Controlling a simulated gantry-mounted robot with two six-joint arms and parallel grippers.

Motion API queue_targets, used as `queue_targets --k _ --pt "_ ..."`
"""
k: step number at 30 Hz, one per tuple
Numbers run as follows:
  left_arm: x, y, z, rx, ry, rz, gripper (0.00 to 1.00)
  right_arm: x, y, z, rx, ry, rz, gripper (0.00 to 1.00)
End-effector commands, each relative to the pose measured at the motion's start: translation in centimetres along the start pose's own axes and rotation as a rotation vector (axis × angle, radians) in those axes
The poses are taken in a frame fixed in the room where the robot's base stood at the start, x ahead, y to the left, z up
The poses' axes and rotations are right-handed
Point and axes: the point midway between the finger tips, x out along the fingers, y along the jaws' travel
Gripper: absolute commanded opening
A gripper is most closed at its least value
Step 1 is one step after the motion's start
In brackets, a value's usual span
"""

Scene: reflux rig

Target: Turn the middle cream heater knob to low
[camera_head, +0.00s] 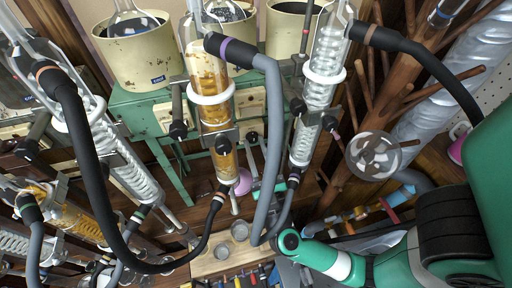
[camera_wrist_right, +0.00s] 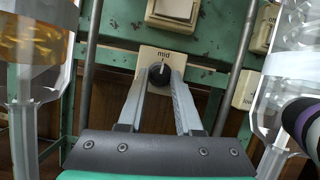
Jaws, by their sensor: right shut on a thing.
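The middle cream heater knob is a black knob (camera_wrist_right: 160,73) on a cream plate (camera_wrist_right: 149,57) marked "mid", in the right wrist view. A small pale mark on the knob points roughly up at that word. My right gripper (camera_wrist_right: 160,86) has its two grey fingers closed in on the knob from either side. The fingers hide part of the knob's sides and the plate's lower part. In the head view my right gripper (camera_head: 267,185) reaches up from below, partly behind a grey hose. My left gripper is not in view.
Glass columns with coils and amber liquid (camera_head: 207,85) stand close to the left, with a clear coil column (camera_head: 318,80) to the right. A grey hose (camera_head: 270,130) hangs close by. Another cream plate (camera_wrist_right: 243,90) marked "low" is to the right on the green frame (camera_wrist_right: 205,75).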

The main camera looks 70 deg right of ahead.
Motion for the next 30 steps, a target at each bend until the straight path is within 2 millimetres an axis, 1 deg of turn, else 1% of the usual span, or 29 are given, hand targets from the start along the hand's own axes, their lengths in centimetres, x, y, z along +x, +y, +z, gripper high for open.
queue_targets --k 4,7,10,13,20,21,23,24,25,30 --pt "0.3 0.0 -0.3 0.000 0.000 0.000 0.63 0.1 -0.1 0.2 -0.018 0.001 0.007 0.00" --pt "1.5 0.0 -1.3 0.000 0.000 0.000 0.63 0.2 -0.3 0.5 -0.106 0.004 0.041 0.00" --pt "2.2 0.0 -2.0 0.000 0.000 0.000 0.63 0.2 -0.3 0.5 -0.194 0.003 0.079 0.00" --pt "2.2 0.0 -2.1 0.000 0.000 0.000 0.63 0.1 -0.3 0.1 -0.232 0.001 0.096 0.00" --pt "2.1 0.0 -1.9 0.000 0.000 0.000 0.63 0.0 -0.2 0.0 -0.231 -0.001 0.096 0.00" --pt "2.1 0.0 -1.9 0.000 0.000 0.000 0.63 0.0 -0.2 0.0 -0.231 -0.001 0.096 0.41" --pt "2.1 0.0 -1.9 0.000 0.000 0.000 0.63 0.0 -0.2 0.0 -0.230 -0.001 0.095 0.52" --pt "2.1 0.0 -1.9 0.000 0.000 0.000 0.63 0.0 -0.2 0.0 -0.230 0.000 0.095 0.59" --pt "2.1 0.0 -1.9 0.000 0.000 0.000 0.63 0.0 -0.2 0.0 -0.230 0.000 0.095 0.63" --pt "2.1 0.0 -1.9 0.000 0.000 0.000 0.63 0.0 -0.2 0.0 -0.229 0.000 0.095 0.63"
